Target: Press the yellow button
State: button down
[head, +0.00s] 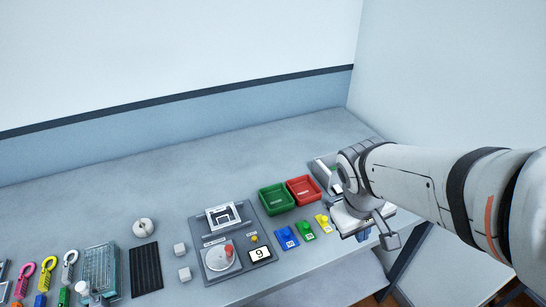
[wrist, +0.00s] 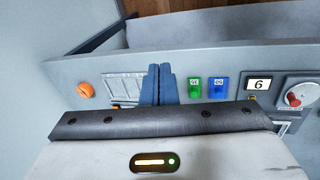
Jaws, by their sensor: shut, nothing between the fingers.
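A yellow block (head: 323,222) is the rightmost of three coloured blocks in a row on the bench, right beside a green block (head: 306,230) and then a blue block (head: 287,238). A small yellow knob (head: 253,239) also sits on the grey panel, above its number display. My gripper (wrist: 159,68) has its two blue fingers shut together and empty. In the head view it is mostly hidden under my wrist, just right of the yellow block. In the wrist view the green block (wrist: 194,88) and blue block (wrist: 218,86) show right of the fingers; the yellow block cannot be seen there.
The grey panel (head: 212,263) with a red knob and a display reading 9 stands left of the blocks. Green (head: 276,188) and red (head: 318,190) trays lie behind them. An orange knob (wrist: 85,90) shows left of the fingers. The back of the bench is clear.

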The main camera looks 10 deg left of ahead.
jog(key=w+a+f+n+t, duration=0.2)
jog(key=a+n, duration=0.3)
jog(key=a, duration=0.3)
jog(key=w+a+f+n+t, duration=0.2)
jog(key=w+a+n, duration=0.1)
jog(key=a+n, duration=0.3)
jog(key=w+a+f+n+t+h, duration=0.1)
jog(key=w+a+f+n+t, duration=0.1)
jog(key=a+n, duration=0.4)
jog(key=w+a, duration=0.1)
jog(key=a, duration=0.4)
jog(key=shift+f+t, duration=0.2)
jog(key=shift+t, duration=0.1)
jog(key=shift+a, duration=0.1)
jog(key=b, duration=0.6)
send_over(254, 239)
jog(key=f, duration=0.8)
jog(key=shift+s+a, duration=0.2)
jog(key=shift+a, duration=0.05)
jog(key=shift+f+b, duration=0.4)
jog(key=shift+f, duration=0.1)
jog(key=shift+s+f+b, duration=0.1)
jog(key=shift+f+b, duration=0.25)
jog(key=shift+b, duration=0.25)
